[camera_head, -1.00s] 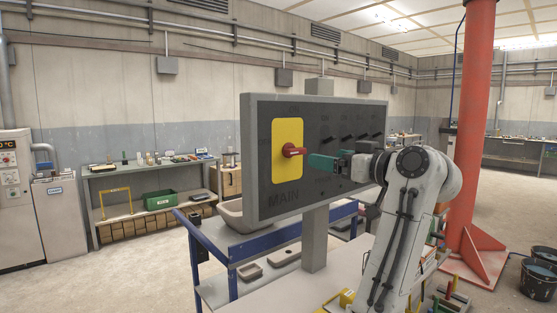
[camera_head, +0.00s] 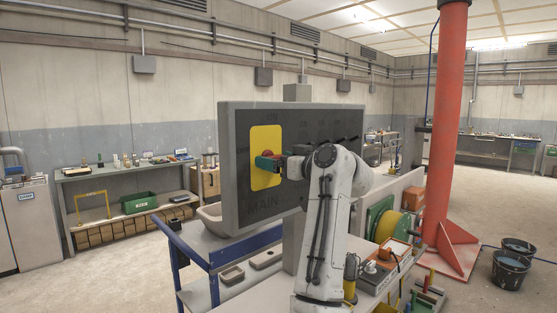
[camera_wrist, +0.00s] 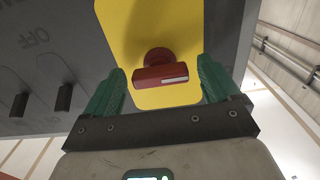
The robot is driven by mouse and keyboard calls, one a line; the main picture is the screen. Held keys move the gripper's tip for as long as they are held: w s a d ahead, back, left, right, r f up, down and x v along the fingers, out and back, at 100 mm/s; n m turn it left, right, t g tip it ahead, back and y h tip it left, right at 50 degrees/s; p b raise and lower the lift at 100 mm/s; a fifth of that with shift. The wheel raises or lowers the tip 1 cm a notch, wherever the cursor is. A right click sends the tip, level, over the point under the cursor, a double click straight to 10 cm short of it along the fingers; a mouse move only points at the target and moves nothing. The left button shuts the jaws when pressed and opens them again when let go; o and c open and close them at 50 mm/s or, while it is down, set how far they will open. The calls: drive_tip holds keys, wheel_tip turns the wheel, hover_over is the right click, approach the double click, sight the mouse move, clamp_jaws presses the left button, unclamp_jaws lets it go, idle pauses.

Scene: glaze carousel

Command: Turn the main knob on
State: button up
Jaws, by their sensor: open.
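The main knob is red and sits on a yellow plate (camera_head: 264,140) on the grey panel (camera_head: 228,180), above the word MAIN. In the wrist view the red knob (camera_wrist: 162,77) shows its bar lying across the picture, with a pale stripe at one end. My gripper (camera_wrist: 160,92) is open, its green fingers on either side of the knob with gaps between them and it. In the head view my gripper (camera_head: 268,165) is in front of the yellow plate and hides much of the knob.
Several smaller black knobs (camera_wrist: 65,97) are on the panel, with the word OFF beside them in the wrist view. A blue-framed cart (camera_head: 208,262) stands below the panel. A red column (camera_head: 449,120) and black buckets (camera_head: 511,268) are at right.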

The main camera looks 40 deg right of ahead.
drive_tip(key=shift+c, duration=0.3)
drive_tip(key=c, duration=1)
drive_tip(key=shift+m, duration=0.4)
drive_tip(key=shift+m+p, duration=3)
drive_tip(key=shift+m, duration=2.5)
